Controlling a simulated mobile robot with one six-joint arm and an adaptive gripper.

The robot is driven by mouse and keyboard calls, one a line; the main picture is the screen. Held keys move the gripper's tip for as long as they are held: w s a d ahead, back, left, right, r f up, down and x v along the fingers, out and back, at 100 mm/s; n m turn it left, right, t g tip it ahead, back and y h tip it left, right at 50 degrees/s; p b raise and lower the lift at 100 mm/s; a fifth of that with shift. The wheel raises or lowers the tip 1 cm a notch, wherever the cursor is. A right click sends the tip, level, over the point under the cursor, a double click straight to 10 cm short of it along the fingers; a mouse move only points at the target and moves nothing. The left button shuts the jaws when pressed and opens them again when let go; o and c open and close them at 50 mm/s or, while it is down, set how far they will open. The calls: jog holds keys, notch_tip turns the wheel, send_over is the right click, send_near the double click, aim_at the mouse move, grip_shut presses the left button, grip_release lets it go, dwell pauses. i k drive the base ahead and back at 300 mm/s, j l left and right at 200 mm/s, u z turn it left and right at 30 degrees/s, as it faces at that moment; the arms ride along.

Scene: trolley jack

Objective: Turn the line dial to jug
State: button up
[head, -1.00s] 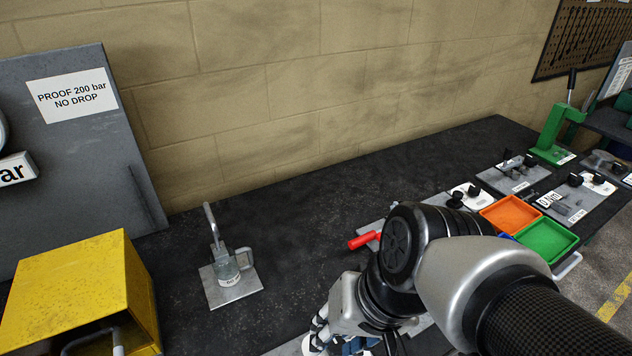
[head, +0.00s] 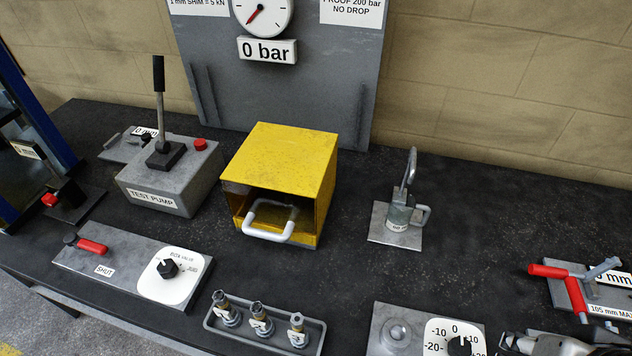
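A white dial plate (head: 158,290) with a black knob (head: 168,268) sits on the grey panel at the front left. Small print near its upper right seems to read "BOX VALVE", with more print at the right that is too small to read. I cannot tell whether this is the line dial; no "jug" marking is legible. A small metal jug (head: 400,216) with a side handle stands on a square plate right of the yellow box. My gripper (head: 518,343) shows only in part at the bottom right edge, apart from this dial; its fingers are not clear.
A red-handled lever (head: 92,246) by a "SHUT" label shares the dial's panel. The test pump (head: 172,180), yellow box (head: 280,165) and a tray (head: 262,338) of fittings stand nearby. Another dial (head: 440,325) with numbers lies at the front, beside my gripper.

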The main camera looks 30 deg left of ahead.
aim_at(167, 267)
jog(key=u, duration=2.75)
